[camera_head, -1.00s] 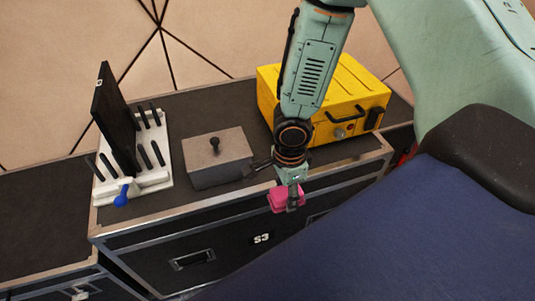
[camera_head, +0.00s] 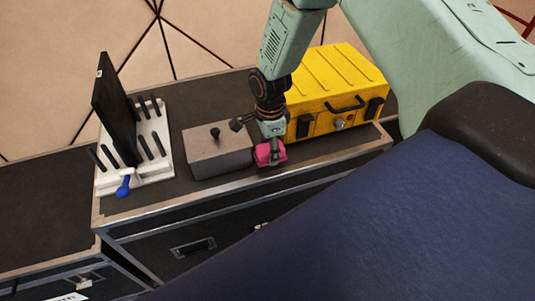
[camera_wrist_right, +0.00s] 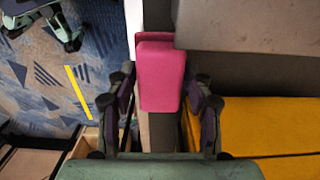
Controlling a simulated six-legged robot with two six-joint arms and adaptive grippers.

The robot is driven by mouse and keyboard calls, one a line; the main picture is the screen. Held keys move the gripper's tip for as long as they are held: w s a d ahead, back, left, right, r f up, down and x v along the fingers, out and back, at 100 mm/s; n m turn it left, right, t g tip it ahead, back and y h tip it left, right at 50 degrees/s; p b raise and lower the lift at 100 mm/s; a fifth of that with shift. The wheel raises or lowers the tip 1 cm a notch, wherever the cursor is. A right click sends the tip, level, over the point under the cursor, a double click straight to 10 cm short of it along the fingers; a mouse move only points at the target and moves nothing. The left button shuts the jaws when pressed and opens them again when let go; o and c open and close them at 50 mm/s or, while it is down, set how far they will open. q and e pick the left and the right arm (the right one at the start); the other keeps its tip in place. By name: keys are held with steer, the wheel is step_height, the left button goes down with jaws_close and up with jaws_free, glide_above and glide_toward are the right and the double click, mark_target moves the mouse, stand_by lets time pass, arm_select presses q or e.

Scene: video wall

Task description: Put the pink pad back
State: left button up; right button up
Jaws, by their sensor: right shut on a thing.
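The pink pad (camera_head: 264,155) is a small block held low by my right gripper (camera_head: 271,148), close to the right side of a grey box (camera_head: 219,158) with a black knob. In the right wrist view the pink pad (camera_wrist_right: 160,75) sits between the two fingers of my right gripper (camera_wrist_right: 163,95), beside the grey box (camera_wrist_right: 250,25). The pad is over the front part of the black case top (camera_head: 180,200). I cannot tell whether it touches the case or the box.
A yellow case (camera_head: 335,90) stands just right of my right gripper. A white rack (camera_head: 157,165) with black pegs, a dark upright panel (camera_head: 113,105) and a blue-handled item (camera_head: 123,187) stands at the left. The case's metal front edge (camera_head: 190,208) runs below the pad.

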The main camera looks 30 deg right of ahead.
mark_target(268, 152)
steer(key=shift+w+d, duration=0.2)
steer(key=shift+w, duration=0.55)
steer(key=shift+f, duration=0.15)
step_height(268, 152, down, 3)
steer(key=shift+b, duration=0.45)
steer(key=shift+w+f, duration=0.1)
steer(key=shift+f, duration=0.15)
steer(key=o, duration=1)
step_height(268, 152, up, 12)
steer(key=shift+r+p, duration=0.2)
steer(key=shift+p, duration=0.9)
